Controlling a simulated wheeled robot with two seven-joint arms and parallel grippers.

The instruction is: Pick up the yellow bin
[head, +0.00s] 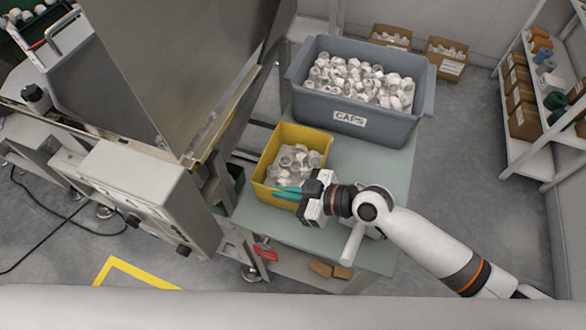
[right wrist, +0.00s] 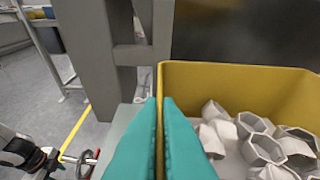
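The yellow bin (head: 263,180) stands on the grey-green table, loaded with whitish translucent caps (head: 296,158). My right gripper (head: 276,192) reaches it from the right in the head view, its teal fingers at the bin's near wall. In the right wrist view, the fingers (right wrist: 159,100) sit on either side of the yellow bin's wall (right wrist: 235,78), with a thin yellow strip between them; they look closed on it. The bin rests upright, with no visible gap under it.
A large grey bin (head: 310,102) labelled CAPS stands behind the yellow bin on the table (head: 372,166). A metal machine (head: 165,75) with a control box (head: 140,190) stands close on the left. Shelves (head: 530,160) stand at right. Floor is clear between table and shelves.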

